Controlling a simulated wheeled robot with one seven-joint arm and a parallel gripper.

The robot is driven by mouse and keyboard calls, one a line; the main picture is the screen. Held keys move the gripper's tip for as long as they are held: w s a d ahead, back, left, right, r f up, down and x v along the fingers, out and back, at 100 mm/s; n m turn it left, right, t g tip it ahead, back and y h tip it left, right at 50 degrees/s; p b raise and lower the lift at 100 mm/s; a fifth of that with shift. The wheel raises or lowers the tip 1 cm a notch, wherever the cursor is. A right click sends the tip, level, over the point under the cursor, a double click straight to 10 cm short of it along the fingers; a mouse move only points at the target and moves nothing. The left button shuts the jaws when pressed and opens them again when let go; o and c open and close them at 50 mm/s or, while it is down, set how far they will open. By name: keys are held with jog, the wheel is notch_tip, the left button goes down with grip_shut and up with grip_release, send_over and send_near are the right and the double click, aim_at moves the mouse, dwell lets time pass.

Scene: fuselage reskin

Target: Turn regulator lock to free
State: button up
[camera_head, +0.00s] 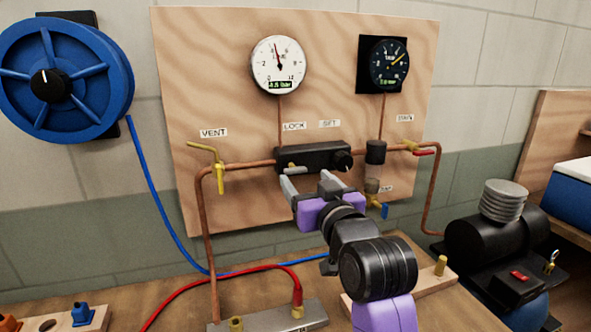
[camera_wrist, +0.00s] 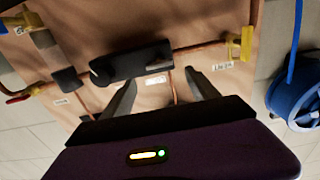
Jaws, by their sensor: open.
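The regulator (camera_head: 318,157) is a black block in the copper pipe on the wooden panel, under the LOCK (camera_head: 294,126) and SET (camera_head: 330,124) labels. A small pale lock lever (camera_head: 296,169) sits low on its left part, roughly level. A round black knob (camera_head: 343,160) is at its right end. My gripper (camera_head: 306,177) is open and empty just in front of and below the regulator, with the lever near its fingertips. In the wrist view the scene is upside down; the regulator (camera_wrist: 130,62) and lever (camera_wrist: 158,65) lie just beyond my open fingers (camera_wrist: 161,78). Contact is not visible.
A yellow vent valve (camera_head: 220,175) is left of the regulator. A red-handled valve (camera_head: 424,152) and a filter bowl (camera_head: 372,178) are to the right. Two gauges (camera_head: 278,65) hang above. A blue hose reel (camera_head: 65,80) is at the left, a compressor (camera_head: 500,240) at the right.

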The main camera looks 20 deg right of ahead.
aim_at(297, 171)
jog(key=w, duration=0.5)
jog(key=w+p, duration=0.1)
jog(key=w, duration=0.1)
jog(key=shift+w+a+f, duration=0.2)
jog(key=shift+w+a, duration=0.05)
jog(key=shift+w, duration=0.1)
jog(key=c, duration=1.4)
